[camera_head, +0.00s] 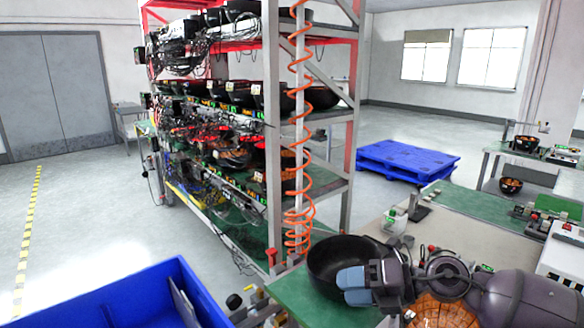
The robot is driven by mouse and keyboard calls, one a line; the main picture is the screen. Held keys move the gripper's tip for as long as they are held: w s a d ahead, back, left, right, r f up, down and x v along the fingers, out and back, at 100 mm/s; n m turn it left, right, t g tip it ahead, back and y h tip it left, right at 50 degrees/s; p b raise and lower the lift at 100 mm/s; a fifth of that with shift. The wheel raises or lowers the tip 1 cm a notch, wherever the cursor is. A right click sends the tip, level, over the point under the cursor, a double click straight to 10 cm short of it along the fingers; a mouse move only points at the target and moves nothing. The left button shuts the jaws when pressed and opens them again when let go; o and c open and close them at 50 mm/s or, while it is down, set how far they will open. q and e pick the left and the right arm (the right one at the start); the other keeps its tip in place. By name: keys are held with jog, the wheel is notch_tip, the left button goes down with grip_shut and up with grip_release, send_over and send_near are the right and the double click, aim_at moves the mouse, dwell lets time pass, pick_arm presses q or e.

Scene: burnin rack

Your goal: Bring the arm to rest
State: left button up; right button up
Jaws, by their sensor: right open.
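My right arm comes in from the lower right. My right gripper (357,285), with pale blue-grey fingertips, points left and is open. It overlaps the near right side of a black bowl (325,258) on the green-topped bench end (300,296). I cannot tell whether the fingers touch the bowl; part of its near side is hidden behind them. An orange-patterned round item (440,313) shows partly below my right arm. My left gripper is not in view.
A tall rack (351,135) with cables and black bowls stands beyond the bench, with a coiled orange hose (300,165) at its near end. A blue bin (130,297) is at lower left. A blue pallet (405,160) lies behind. Floor at left is clear.

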jog(key=s+d+f+m+t+h, duration=0.4)
jog(key=s+d+f+m+h, duration=0.3)
jog(key=m, duration=1)
jog(key=s+d+f+m+t+h, duration=0.4)
jog(key=s+d+m+h, duration=0.45)
jog(key=m, duration=0.85)
jog(key=s+f+m+g, duration=0.1)
jog(key=s+f+g, duration=0.25)
jog(key=s, duration=0.35)
jog(key=s+f+m+g, duration=0.2)
jog(key=s+f+g, duration=0.1)
jog(key=s+g, duration=0.3)
pick_arm(q)
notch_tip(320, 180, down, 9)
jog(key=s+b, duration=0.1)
jog(key=b, duration=0.7)
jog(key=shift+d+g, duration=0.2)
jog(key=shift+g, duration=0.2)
pick_arm(e)
jog(key=w+f+t, duration=0.2)
jog(key=f+t, duration=0.2)
jog(key=f, duration=0.5)
jog(key=w+f+n+t+y, duration=0.1)
jog(key=w+f+t, duration=0.2)
jog(key=f, duration=0.7)
jog(key=shift+w+d+f+t, duration=0.2)
jog(key=shift+w+d+t, duration=0.15)
jog(key=shift+t, duration=0.5)
